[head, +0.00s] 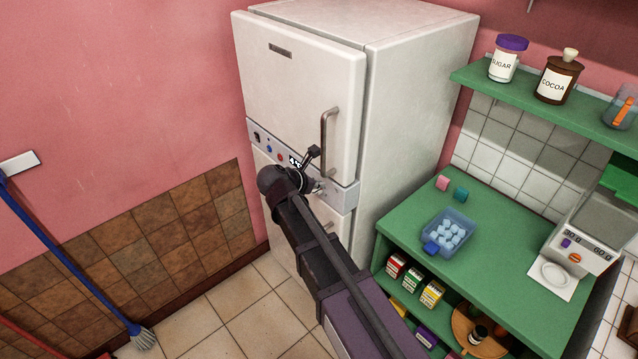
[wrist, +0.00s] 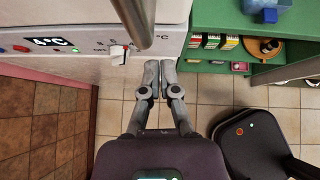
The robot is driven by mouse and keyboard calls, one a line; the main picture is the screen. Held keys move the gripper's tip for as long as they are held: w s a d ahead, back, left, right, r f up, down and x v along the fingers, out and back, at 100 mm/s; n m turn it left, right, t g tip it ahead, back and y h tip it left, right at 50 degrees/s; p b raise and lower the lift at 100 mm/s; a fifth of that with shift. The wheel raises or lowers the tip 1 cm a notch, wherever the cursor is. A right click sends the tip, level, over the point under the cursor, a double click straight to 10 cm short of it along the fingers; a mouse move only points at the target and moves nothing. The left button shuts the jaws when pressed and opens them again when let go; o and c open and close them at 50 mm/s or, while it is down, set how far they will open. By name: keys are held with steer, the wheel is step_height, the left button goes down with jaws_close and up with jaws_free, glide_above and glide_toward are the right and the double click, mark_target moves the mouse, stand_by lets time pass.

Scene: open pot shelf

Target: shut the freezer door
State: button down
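The white upright fridge (head: 415,110) stands against the pink wall. Its large upper door (head: 290,85) has a vertical metal handle (head: 329,140), which also shows at the top of the wrist view (wrist: 136,18). This door lies close to the cabinet front; I cannot tell if a small gap is left. A lower door (head: 335,222) sits below the control panel, partly hidden by my arm. My gripper (wrist: 160,70) has its fingers together with nothing between them. It is in front of the panel, below the handle and near the white knob (wrist: 119,54).
A green counter (head: 400,222) with a blue tub (head: 462,222) and a scale (head: 585,235) stands right of the fridge. A green shelf (head: 480,78) with jars hangs above it. A blue broom (head: 80,275) leans at the left. Tiled floor (head: 195,320) is clear before the fridge.

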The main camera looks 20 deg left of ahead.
steer(key=s+f+p+v, duration=0.1)
steer(key=p+v, duration=0.4)
steer(key=v, duration=0.7)
steer(key=shift+s+f+p, duration=0.35)
steer(key=shift+s+p, duration=0.05)
steer(key=shift+s, duration=0.1)
steer(key=w+d+f+m+g+b, duration=0.1)
steer(key=w+d+f+m+g, duration=0.15)
steer(key=d+m, duration=0.4)
steer(key=w+d+f+m+g+b, duration=0.1)
steer(key=d+f+m, duration=0.2)
steer(key=d, duration=0.6)
steer(key=w+d+f+m+g+b, duration=0.1)
steer(key=w+d+f+m+g, duration=0.1)
steer(key=d+m, duration=0.45)
steer(key=s+d+f+m+g+y+b, duration=0.1)
steer(key=s+d+f+m+g+y, duration=0.1)
steer(key=d+m, duration=0.5)
steer(key=s+d+f+m+g+y+b, duration=0.1)
steer(key=s+d+f+m+g+y, duration=0.1)
steer(key=d+m, duration=0.6)
steer(key=shift+s+d+f, duration=0.5)
steer(key=shift+d, duration=3.15)
